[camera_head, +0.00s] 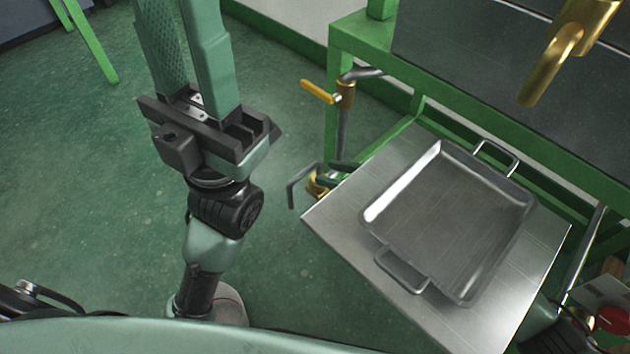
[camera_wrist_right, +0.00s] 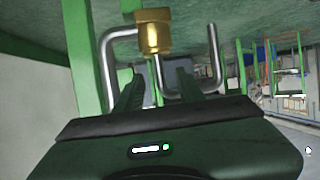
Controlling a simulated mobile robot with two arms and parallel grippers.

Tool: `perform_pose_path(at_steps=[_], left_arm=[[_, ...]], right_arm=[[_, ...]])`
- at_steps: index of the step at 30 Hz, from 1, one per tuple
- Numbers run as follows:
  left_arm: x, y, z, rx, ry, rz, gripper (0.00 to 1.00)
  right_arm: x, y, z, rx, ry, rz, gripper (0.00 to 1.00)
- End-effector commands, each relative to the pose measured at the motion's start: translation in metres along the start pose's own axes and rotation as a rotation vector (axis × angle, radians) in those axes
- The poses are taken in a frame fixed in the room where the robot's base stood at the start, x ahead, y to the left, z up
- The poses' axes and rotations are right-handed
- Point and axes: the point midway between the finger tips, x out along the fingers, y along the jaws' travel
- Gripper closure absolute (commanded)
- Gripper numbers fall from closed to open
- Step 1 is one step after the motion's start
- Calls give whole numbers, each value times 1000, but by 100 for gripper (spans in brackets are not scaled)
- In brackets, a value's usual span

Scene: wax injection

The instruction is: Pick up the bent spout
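A bent grey metal spout (camera_head: 291,194) with a brass fitting (camera_head: 318,186) shows just left of the steel table's left corner. In the right wrist view, bent grey pipe (camera_wrist_right: 105,65) extends on both sides of the brass fitting (camera_wrist_right: 153,38). My right gripper (camera_head: 332,175) reaches out from under the table toward the fitting. Its dark fingers (camera_wrist_right: 158,88) stand apart, with the fitting in line with the gap; contact cannot be told. The table hides most of this gripper. My left gripper (camera_head: 185,50) is open and empty over the floor, its fingers pointing to the picture's top.
A steel tray (camera_head: 461,290) with two handles lies on the steel table (camera_head: 335,222). A green frame (camera_head: 337,60) stands behind, with a yellow-handled valve (camera_head: 318,91) close above the spout. A brass spout (camera_head: 550,65) hangs at upper right.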

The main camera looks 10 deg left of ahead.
Motion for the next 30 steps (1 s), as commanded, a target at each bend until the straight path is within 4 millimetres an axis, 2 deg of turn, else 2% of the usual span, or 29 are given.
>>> perform_pose_path(at_steps=[3, 8, 11, 13, 18, 26, 27, 30], left_arm=[[1, 0, -1, 2, 14, 5, 66], [1, 1, -1, 2, 16, 8, 66], [-3, 2, 1, 3, 15, 10, 66], [6, 2, -4, 7, 52, 18, 66], [11, 3, -7, 10, 76, 27, 66], [13, 3, -6, 10, 76, 29, 66], [13, 3, -6, 10, 76, 29, 66], [13, 3, -6, 10, 76, 29, 66]], right_arm=[[15, 0, -5, 1, 1, 0, 62], [23, 0, -7, 1, 0, 1, 62], [36, 0, -6, 2, 1, 0, 62], [48, 0, -6, 2, 1, -1, 62], [67, 0, -6, 2, 0, 0, 62], [70, 0, -8, 1, -1, 1, 62], [70, 0, -8, 1, -1, 1, 68], [70, 0, -8, 2, -1, 1, 95]])
